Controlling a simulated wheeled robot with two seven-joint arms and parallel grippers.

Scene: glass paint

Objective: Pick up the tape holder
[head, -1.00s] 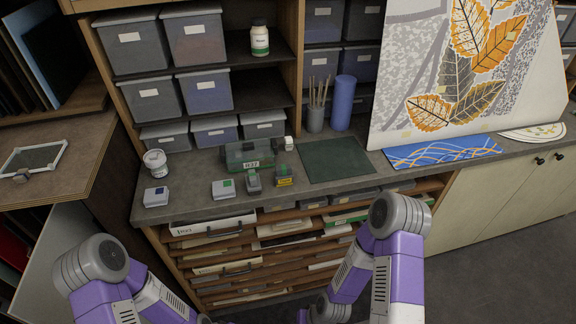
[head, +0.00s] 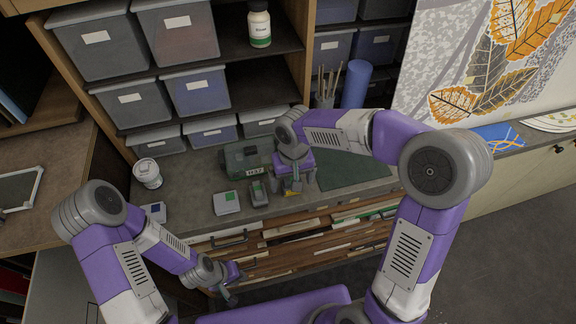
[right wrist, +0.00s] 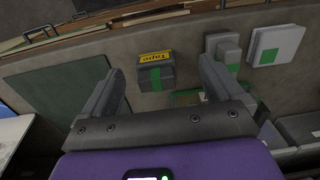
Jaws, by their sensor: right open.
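The tape holder (right wrist: 156,72) is a small grey block with a yellow "Tape" label and a green band. In the right wrist view it sits on the counter, between the lines of my fingers and apart from both. My right gripper (right wrist: 162,78) is open and empty above it. In the head view the right gripper (head: 294,184) is over the tape holder (head: 292,188) and hides most of it. My left gripper (head: 230,284) is low in front of the drawers, away from the counter top; whether its jaws are apart is unclear.
Beside the tape holder stand a grey item with a green mark (head: 258,194) and a pale box with a green square (head: 227,202). A green bin (head: 247,158) is behind. A dark green mat (head: 350,172) lies to the right. A white tub (head: 148,173) stands left.

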